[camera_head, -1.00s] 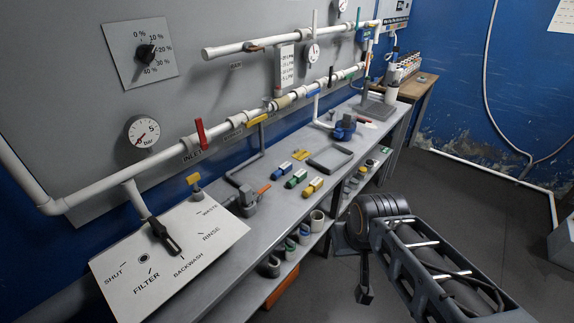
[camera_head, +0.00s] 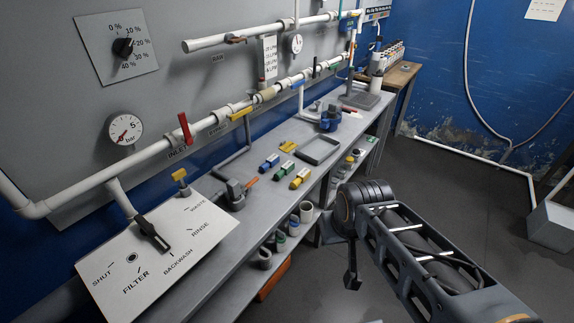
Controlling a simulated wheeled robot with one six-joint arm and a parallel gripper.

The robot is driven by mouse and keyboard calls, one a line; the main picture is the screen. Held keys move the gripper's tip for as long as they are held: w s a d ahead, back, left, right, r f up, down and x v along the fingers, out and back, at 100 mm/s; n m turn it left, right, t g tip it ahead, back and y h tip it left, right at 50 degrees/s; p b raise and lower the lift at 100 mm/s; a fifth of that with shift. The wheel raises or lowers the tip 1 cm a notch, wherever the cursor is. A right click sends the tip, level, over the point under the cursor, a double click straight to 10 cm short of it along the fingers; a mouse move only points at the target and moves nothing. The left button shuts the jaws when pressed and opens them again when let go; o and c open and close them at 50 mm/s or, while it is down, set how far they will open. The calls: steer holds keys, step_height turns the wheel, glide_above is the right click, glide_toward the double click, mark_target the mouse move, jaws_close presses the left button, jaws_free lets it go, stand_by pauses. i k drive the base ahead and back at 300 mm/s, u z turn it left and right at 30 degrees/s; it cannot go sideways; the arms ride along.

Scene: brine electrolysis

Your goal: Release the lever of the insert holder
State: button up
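A grey holder (camera_head: 235,196) stands on the bench near its front edge, with an orange lever (camera_head: 252,182) sticking out to the right and slightly up. It looks like the insert holder; whether an insert sits in it is too small to tell. My gripper (camera_head: 352,282) appears as a small dark end hanging below my arm, in front of the bench and to the right of the holder. It is well apart from the lever and touches nothing visible. Its fingers are too small and dark to show whether they are open.
Blue, green and yellow inserts (camera_head: 285,169) and a grey tray (camera_head: 317,150) lie right of the holder. A blue device (camera_head: 331,118) stands farther back. A white valve panel (camera_head: 152,262) is at the left. Pipes run above the bench. The lower shelf holds several round parts.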

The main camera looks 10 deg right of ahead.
mark_target(251, 182)
steer(key=u, duration=0.8)
steer(key=i, duration=0.35)
steer(key=z, duration=0.25)
